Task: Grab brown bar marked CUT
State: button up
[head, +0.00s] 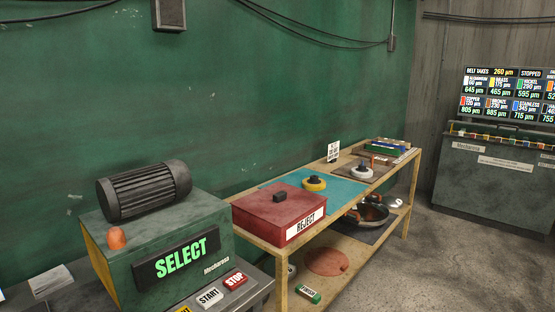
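No bar with a readable CUT mark shows in the head view. A green-and-white bar marked FINISH (308,293) lies low by the bench's near end. My gripper is not in view.
A green machine (205,238) with a motor, a SELECT sign and START and STOP buttons stands at the near left. A red REJECT box (279,211), a yellow wheel (314,184) and a white wheel (362,172) sit on the bench. Open floor lies right.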

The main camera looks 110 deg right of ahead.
aim_at(377, 161)
jog(key=z, duration=4.95)
jog(key=i, duration=1.05)
jog(key=z, duration=0.5)
jog(key=i, duration=3.05)
jog(key=u, duration=1.35)
jog(key=i, duration=1.2)
jog(key=u, duration=0.75)
